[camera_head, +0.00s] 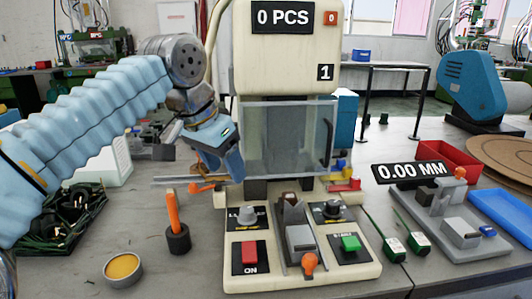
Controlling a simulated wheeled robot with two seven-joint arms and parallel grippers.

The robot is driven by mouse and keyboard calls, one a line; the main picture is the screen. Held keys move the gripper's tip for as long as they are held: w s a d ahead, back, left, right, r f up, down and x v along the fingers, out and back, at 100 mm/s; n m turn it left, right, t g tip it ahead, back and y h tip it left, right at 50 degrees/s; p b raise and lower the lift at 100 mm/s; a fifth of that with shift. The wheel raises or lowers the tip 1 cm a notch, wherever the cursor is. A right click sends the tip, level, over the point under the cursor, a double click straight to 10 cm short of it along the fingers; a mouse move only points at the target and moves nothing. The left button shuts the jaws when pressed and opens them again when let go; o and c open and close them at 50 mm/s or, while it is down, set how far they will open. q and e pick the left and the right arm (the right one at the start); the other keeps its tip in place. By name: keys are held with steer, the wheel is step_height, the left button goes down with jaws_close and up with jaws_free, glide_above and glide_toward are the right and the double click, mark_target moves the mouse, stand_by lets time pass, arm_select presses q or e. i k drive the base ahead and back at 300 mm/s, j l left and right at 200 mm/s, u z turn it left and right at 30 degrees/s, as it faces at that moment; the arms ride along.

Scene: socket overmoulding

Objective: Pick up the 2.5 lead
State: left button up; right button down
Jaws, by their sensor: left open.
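No lead marked 2.5 can be made out for certain. Dark cables with some green in them lie bundled in a tray (62,222) at the left. Two thin tools or leads with green ends, one (392,247) and another (416,241), lie on the bench right of the press. My left gripper (225,172) is open, tilted down, in front of the left side of the press (285,60). Thin grey rods (185,180) lie low beside it, and I cannot tell whether it touches them. My right gripper is not in view.
The press has a clear guard (285,140), a red button (249,257) and a green button (350,244). An orange-handled tool in a black holder (178,238) and a yellow-filled tin (122,269) stand front left. A gauge fixture (450,215) and red bin (445,160) stand right.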

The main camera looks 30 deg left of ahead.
mark_target(392, 248)
steer(key=k, duration=1)
